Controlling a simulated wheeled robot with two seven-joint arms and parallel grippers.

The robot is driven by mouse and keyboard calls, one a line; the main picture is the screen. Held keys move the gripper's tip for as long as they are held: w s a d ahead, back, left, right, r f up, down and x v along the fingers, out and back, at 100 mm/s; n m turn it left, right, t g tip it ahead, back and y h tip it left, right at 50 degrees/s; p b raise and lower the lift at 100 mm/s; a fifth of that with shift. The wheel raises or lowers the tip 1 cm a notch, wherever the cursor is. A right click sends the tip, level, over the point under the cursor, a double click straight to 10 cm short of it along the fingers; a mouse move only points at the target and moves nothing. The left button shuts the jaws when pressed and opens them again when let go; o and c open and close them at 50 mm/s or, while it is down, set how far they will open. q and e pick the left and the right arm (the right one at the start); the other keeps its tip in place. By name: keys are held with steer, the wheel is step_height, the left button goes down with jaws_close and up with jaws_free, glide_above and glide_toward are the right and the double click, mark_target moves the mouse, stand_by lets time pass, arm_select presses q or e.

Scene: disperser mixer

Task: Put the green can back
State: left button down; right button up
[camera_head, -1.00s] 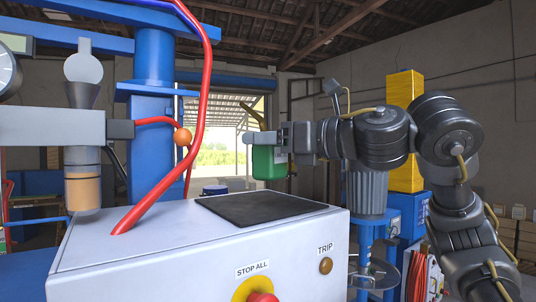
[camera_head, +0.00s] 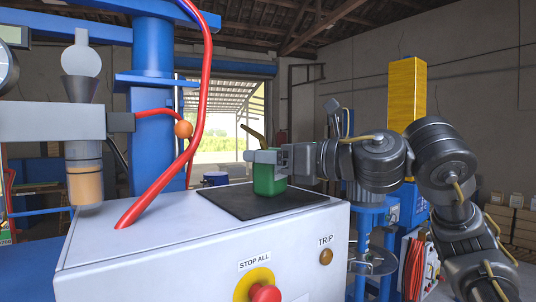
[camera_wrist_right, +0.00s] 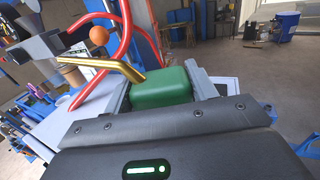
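The green can (camera_head: 270,180) has a brass-coloured spout (camera_head: 253,133) that points up and to the left. It is upright at the black mat (camera_head: 225,201) on top of the white control box. Its base looks at or very near the mat; I cannot tell whether it touches. My right gripper (camera_head: 264,158) is around the upper part of the can, shut on it. In the right wrist view the can (camera_wrist_right: 163,88) sits between the two fingers, and the spout (camera_wrist_right: 102,59) extends to the left. My left gripper is not in view.
The white control box (camera_head: 180,250) has a red stop button (camera_head: 264,292) and a TRIP button (camera_head: 326,257) on its front. A red hose (camera_head: 160,193) rises left of the mat. An orange ball (camera_head: 183,129) is beside it. The mat's left part is bare.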

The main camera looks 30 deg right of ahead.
steer(key=o, duration=0.4)
steer(key=shift+d, duration=0.15)
steer(key=shift+r, duration=0.3)
steer(key=shift+b+v, duration=2.15)
steer(key=shift+v, duration=3.85)
steer(key=shift+f, duration=0.1)
